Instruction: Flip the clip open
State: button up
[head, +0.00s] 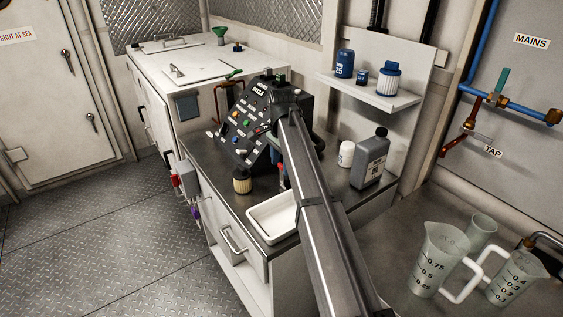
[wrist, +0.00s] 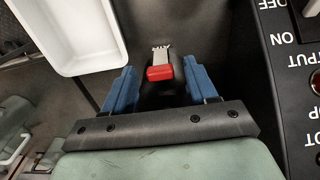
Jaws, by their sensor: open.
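A small clip with a red end and a pale metal strip (wrist: 160,72) shows in the wrist view on a dark surface. My gripper (wrist: 158,80) is open, with one blue finger on each side of the clip and a gap visible on both sides. The fingers do not appear to touch it. In the head view my arm hides most of the gripper; a small red piece (head: 281,169), likely the clip, shows beside the arm above the dark counter. I cannot tell how far the clip is raised.
A white tray (head: 272,218) sits at the counter's front edge; it also shows in the wrist view (wrist: 70,35). A black control panel (head: 246,122) stands close by. A grey bottle (head: 370,160) and a white jar (head: 346,154) stand right of my arm.

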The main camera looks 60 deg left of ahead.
grip_shut()
dwell(0.5)
